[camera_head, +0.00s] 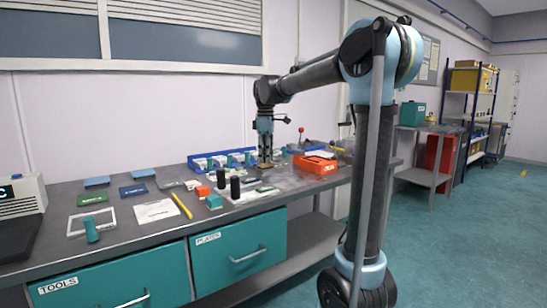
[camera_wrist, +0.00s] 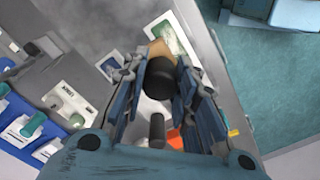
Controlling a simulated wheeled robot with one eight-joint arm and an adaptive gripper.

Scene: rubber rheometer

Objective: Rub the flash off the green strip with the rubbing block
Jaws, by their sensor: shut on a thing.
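My gripper (camera_head: 265,160) points down low over the bench, toward its back. In the wrist view its fingers (camera_wrist: 160,62) are closed around what looks like the rubbing block (camera_wrist: 158,48), a tan piece with a black round part above it. Tan also shows under the fingertips in the head view. A green strip on a white plate (camera_wrist: 172,36) lies right beside the tan piece in the wrist view, partly covered by it. Whether the block touches the strip I cannot tell.
Blue bins (camera_head: 205,163) with white labels line the bench back. An orange-red tray (camera_head: 316,165) sits to the right. A yellow pencil (camera_head: 182,205) and a white sheet (camera_head: 155,210) lie front left.

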